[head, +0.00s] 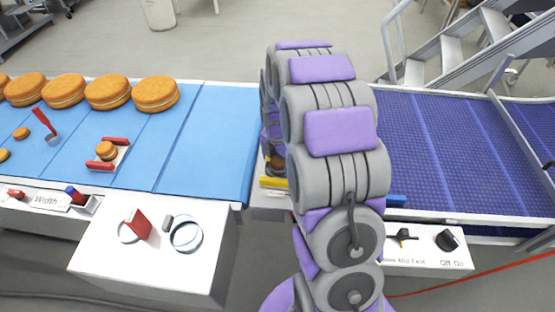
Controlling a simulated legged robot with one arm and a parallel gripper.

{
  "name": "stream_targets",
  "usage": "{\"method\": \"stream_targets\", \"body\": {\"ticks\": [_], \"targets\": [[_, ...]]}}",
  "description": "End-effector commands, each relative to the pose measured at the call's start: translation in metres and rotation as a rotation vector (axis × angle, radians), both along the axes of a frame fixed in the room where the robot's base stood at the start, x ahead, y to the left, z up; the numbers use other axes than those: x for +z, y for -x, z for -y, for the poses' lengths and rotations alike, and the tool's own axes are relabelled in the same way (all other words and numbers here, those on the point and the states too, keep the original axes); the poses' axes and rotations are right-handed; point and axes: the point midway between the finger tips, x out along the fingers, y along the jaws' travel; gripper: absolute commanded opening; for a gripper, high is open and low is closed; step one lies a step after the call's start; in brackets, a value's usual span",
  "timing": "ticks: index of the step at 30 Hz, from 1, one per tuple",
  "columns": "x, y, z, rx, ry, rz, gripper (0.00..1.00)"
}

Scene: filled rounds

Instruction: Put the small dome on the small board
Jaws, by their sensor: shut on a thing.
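My grey and purple arm rises through the middle of the head view and folds down behind itself. My gripper (269,150) is almost wholly hidden behind the arm links, low over the near right end of the blue belt. It is shut on an orange-brown piece (277,162), of which only a sliver shows. I cannot tell its full shape or whether it touches anything below. A yellow edge (273,183) shows just under it. A small round (106,150) sits between two red bars on a small pale holder (121,157) at the left. I cannot clearly make out the small board.
Several large filled rounds (108,92) line the back left of the light blue belt (205,135). A red-handled tool (44,122) and small rounds (21,133) lie nearer. A white control box (150,255) stands in front. A dark blue belt (445,150) lies right. The light belt's right half is clear.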

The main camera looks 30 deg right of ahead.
Motion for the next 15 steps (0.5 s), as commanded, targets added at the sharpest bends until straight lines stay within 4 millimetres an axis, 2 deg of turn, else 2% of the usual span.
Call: {"method": "stream_targets", "body": {"ticks": [8, 9, 11, 15], "targets": [[-0.0028, 0.0001, -0.0004, 0.0, -0.001, 0.0, 0.62], [-0.0027, 0.0001, -0.0002, -0.001, -0.001, 0.0, 0.95], [-0.0027, 0.0, -0.0002, -0.001, -0.001, 0.0, 1.0], [-0.0027, -0.0001, -0.0001, 0.0, 0.0, 0.0, 1.0]]}}
